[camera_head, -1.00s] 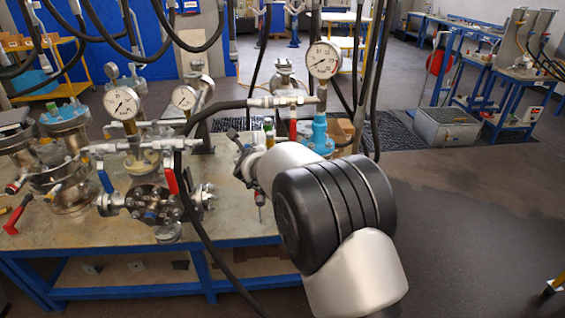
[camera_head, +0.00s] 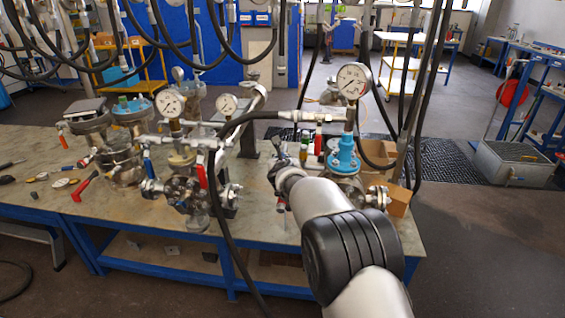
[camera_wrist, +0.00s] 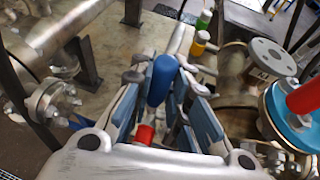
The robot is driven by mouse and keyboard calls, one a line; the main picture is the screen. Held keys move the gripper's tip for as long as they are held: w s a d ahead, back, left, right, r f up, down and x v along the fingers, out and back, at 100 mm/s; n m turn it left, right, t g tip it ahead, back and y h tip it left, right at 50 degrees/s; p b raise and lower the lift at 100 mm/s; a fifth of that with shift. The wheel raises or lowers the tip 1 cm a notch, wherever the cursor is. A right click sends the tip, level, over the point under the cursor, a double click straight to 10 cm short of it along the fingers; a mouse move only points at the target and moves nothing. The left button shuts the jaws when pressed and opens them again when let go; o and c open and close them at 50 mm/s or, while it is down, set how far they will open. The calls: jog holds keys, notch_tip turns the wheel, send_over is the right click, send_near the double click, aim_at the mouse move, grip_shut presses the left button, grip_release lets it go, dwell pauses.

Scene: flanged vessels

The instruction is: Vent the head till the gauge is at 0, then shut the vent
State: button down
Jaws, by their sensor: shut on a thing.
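My gripper (camera_wrist: 160,98) has its two blue-padded fingers closed around a blue handle (camera_wrist: 162,76) in the wrist view. A red piece (camera_wrist: 145,134) shows lower between the fingers. In the head view my gripper (camera_head: 281,166) is small and partly hidden by my arm, at the left of a vessel with a blue flanged head (camera_head: 343,156). A large white dial gauge (camera_head: 353,82) stands above that head; its needle reading is too small to tell. A red handle (camera_head: 318,143) sits below the pipe beside the gauge. The blue flange (camera_wrist: 292,118) also shows at right in the wrist view.
Another vessel assembly (camera_head: 188,190) with a red and a blue handle stands left on the bench (camera_head: 262,208), with smaller gauges (camera_head: 170,103) above. Black hoses hang across the front and right. Loose tools lie at the bench's left. Open floor lies right of the bench.

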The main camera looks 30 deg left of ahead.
jog(key=c, duration=1.5)
grip_release()
jog(key=v, duration=1.2)
